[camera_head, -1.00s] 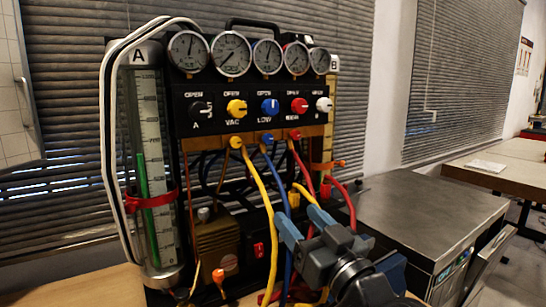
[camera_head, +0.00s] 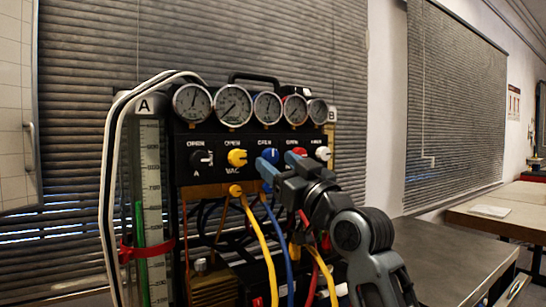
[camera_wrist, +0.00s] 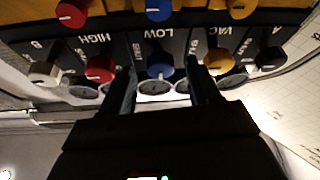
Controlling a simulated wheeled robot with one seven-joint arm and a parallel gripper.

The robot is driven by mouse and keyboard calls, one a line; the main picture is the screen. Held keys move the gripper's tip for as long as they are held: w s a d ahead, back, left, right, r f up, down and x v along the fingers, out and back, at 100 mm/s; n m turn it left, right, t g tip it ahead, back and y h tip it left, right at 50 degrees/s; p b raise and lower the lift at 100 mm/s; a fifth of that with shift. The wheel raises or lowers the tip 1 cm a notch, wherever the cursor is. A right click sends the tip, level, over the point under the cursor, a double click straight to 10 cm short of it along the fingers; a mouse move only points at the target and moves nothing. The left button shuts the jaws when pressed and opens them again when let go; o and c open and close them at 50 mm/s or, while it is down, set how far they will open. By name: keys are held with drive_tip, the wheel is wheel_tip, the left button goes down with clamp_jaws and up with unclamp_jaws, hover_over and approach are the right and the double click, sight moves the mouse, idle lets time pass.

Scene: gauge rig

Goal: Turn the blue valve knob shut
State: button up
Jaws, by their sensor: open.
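The blue valve knob (camera_wrist: 160,70), marked LOW, is on the black panel (camera_wrist: 140,48) and shows between my two fingers in the wrist view. In the head view the knob (camera_head: 268,154) is partly hidden by my fingers. My gripper (camera_head: 277,161) is open, raised at the front of the panel with one finger on each side of the knob. I cannot tell whether a finger touches it. In the wrist view my gripper (camera_wrist: 160,74) holds nothing.
The yellow VAC knob (camera_wrist: 218,61) and the red HIGH knob (camera_wrist: 100,68) flank the blue one closely. A row of gauges (camera_head: 267,107) is above. Yellow and blue hoses (camera_head: 282,250) hang below. A metal-topped box (camera_head: 450,255) stands at the right.

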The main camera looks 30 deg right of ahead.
sight(271, 157)
drive_tip(key=shift+x, duration=1.35)
drive_tip(key=shift+c, duration=0.3)
drive_tip(key=c, duration=1)
